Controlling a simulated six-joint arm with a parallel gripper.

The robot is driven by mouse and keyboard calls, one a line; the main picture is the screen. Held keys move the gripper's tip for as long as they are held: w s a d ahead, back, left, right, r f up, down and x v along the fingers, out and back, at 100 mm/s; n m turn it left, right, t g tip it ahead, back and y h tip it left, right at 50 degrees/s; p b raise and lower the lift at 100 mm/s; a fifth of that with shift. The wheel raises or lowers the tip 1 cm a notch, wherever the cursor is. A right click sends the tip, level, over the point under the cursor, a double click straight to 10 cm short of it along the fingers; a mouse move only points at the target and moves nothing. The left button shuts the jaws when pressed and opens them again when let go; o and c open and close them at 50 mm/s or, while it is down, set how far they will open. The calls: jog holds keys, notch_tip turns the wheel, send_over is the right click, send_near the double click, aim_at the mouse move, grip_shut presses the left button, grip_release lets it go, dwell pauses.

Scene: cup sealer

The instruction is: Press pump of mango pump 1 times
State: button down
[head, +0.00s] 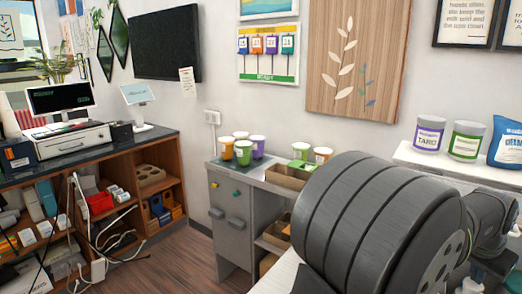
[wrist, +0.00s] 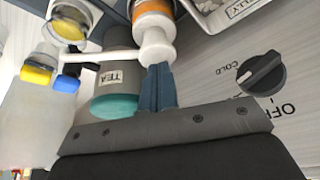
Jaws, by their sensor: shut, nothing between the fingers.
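In the wrist view my gripper (wrist: 158,76) is shut, with its blue fingers together and nothing between them. The fingertips are at or very near the white pump head (wrist: 155,46) of a bottle with an orange band (wrist: 153,14). I cannot tell whether they touch it. A white spout runs left from this head. A yellow-topped bottle (wrist: 69,27) is at the upper left. No mango label is readable, so I cannot tell which pump is mango. My gripper and the pumps are not visible in the head view, where my arm fills the lower right.
In the wrist view a grey container labelled TEA (wrist: 116,75) stands close to the left of my fingers. A black knob (wrist: 262,73) marked COLD and OFF is on the right. In the head view several coloured cups (head: 243,150) stand on a counter (head: 232,168).

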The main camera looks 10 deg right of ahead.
jog(key=shift+f, duration=1.25)
jog(key=shift+r, duration=1.75)
notch_tip(320, 180, up, 6)
jog(key=shift+f, duration=3.7)
